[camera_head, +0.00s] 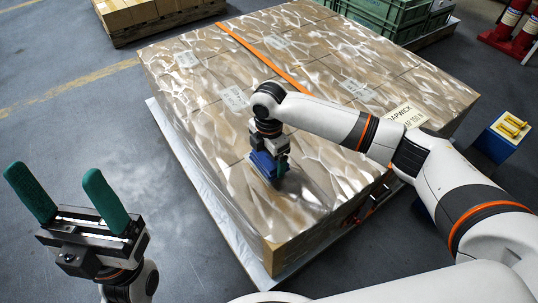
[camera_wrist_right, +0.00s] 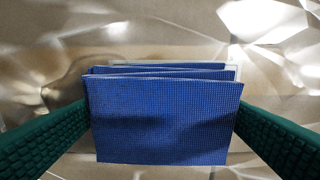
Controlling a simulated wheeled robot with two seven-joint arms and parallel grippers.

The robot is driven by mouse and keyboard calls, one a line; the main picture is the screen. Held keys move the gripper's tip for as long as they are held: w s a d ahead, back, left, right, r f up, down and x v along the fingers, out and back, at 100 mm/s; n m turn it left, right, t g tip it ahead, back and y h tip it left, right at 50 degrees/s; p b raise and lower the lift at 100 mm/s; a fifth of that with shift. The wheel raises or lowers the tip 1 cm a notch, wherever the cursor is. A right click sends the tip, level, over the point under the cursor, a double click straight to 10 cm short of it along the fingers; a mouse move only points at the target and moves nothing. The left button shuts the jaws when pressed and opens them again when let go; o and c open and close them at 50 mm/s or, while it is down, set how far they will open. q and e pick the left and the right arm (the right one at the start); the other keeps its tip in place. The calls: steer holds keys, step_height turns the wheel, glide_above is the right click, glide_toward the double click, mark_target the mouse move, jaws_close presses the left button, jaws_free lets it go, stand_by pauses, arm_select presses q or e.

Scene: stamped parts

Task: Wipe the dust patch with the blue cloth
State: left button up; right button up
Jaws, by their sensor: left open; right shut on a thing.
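The blue cloth (camera_head: 262,164) is folded and stands on edge at the top of the wrapped pallet load (camera_head: 215,135). My right gripper (camera_head: 272,162) is shut on it, pointing down at the load's near part. In the right wrist view the cloth (camera_wrist_right: 165,120) fills the middle, between the two green fingers. Whether its lower edge touches the wrap is hard to tell. A dull greyish area (camera_head: 292,187) shows just right of the cloth; I cannot tell whether it is the dust patch or shadow. My left gripper (camera_head: 55,176) is open and empty, off the load at the lower left.
The load is boxes under shiny clear film, with an orange strap (camera_head: 262,58) and paper labels across its top. A blue stand with yellow items (camera_head: 512,127) is at the right. Green crates (camera_head: 385,14) and other boxes (camera_head: 140,12) stand behind. The floor at left is clear.

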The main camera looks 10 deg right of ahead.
steer(key=shift+f, duration=1.05)
stand_by(0.5)
